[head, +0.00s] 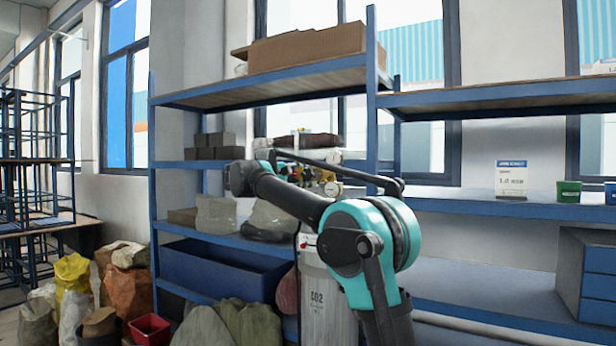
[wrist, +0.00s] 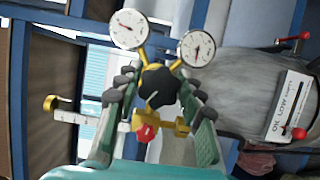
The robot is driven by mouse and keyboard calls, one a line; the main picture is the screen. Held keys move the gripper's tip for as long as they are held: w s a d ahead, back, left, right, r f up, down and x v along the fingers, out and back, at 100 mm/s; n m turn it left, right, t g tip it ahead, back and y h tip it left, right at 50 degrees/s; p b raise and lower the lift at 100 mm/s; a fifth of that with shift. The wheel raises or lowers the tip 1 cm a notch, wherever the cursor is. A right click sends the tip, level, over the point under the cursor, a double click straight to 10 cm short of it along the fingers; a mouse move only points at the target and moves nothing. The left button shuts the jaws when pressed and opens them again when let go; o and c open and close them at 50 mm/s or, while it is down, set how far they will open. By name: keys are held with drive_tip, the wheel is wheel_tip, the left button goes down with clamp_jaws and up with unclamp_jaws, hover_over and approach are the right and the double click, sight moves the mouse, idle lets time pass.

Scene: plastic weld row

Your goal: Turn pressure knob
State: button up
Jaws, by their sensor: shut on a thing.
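The pressure knob (wrist: 158,87) is black and lobed, on a brass regulator with two round dial gauges, one at upper left (wrist: 128,29) and one at upper right (wrist: 197,47) in the wrist view. My gripper (wrist: 157,90) has one padded finger on each side of the knob and is shut on it. A smaller red knob (wrist: 146,132) sits on the brass body below, between the fingers. In the head view my arm hides most of the regulator; a gauge (head: 334,157) shows beside it. The grey gas cylinder (head: 325,305) stands below.
Blue shelving (head: 270,85) with boxes stands behind. Sacks (head: 72,275) and a red bin (head: 150,329) are on the floor at left.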

drive_tip(key=m+y, duration=0.1)
drive_tip(key=m, duration=0.2)
drive_tip(key=m+y, duration=0.1)
drive_tip(key=m, duration=0.2)
drive_tip(key=shift+f+g+y, duration=0.15)
drive_tip(key=shift+g+y, duration=0.15)
drive_tip(key=shift+y, duration=0.1)
drive_tip(key=m+t+y, duration=0.1)
drive_tip(key=m+y, duration=0.2)
drive_tip(key=m, duration=0.1)
drive_tip(key=shift+a+m, duration=0.1)
drive_tip(key=shift+m, duration=0.3)
drive_tip(key=shift+f, duration=0.1)
drive_tip(key=o, duration=1.2)
drive_tip(key=shift+c, duration=0.2)
drive_tip(key=v, duration=1.2)
